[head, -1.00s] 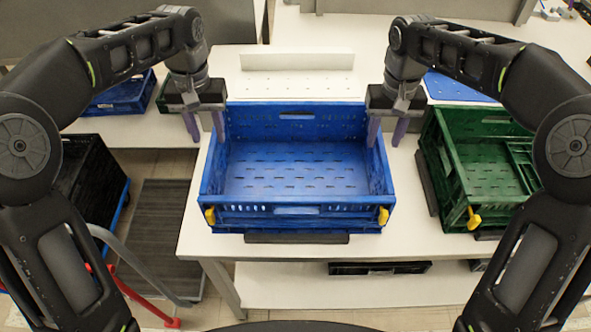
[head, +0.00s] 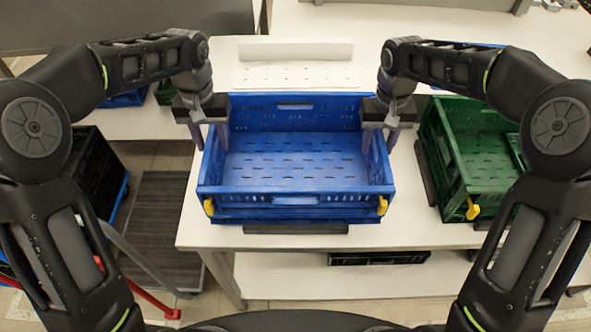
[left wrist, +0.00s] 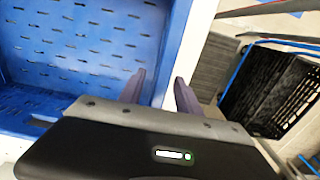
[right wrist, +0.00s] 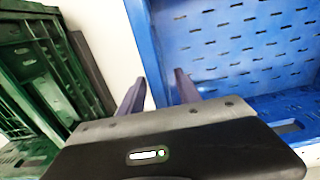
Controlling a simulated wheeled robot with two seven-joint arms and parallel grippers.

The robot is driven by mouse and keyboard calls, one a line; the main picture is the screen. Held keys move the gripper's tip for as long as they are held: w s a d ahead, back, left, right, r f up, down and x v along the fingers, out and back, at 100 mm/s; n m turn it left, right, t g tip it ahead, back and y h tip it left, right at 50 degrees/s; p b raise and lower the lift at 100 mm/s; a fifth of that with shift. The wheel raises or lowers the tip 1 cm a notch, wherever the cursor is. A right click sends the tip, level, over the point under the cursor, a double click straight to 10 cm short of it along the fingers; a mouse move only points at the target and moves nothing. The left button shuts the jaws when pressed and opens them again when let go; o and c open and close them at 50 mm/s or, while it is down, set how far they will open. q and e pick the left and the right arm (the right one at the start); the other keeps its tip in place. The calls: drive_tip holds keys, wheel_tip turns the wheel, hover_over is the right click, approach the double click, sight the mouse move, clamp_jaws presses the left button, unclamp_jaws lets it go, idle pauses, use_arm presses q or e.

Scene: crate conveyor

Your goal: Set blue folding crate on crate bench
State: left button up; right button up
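The blue folding crate (head: 295,213) stands upright, unfolded and empty on a white bench (head: 205,225), with yellow latches at its front corners. My left gripper (head: 209,137) is at the crate's left side wall, and my right gripper (head: 379,140) is at its right side wall. In the left wrist view the fingers (left wrist: 159,90) are apart, one on each side of the crate wall (left wrist: 178,40). In the right wrist view the fingers (right wrist: 159,90) are also apart, with the crate wall (right wrist: 143,30) between them. Neither gripper is closed on it.
A green crate (head: 452,165) stands to the right on the bench. A white block (head: 296,50) and a perforated white plate (head: 296,76) lie behind the blue crate. A black crate (head: 90,180) is at the left by a cart with a red bar. A dark flat item (head: 378,258) lies on the lower shelf.

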use_arm(q)
drive_tip(key=shift+f, duration=0.75)
use_arm(e)
drive_tip(key=shift+f, duration=0.8)
use_arm(q)
drive_tip(key=shift+c, duration=0.3)
use_arm(e)
drive_tip(key=shift+c, duration=0.3)
use_arm(q)
clamp_jaws()
use_arm(e)
clamp_jaws()
use_arm(q)
drive_tip(key=shift+r, duration=0.1)
use_arm(e)
drive_tip(key=shift+r, duration=0.1)
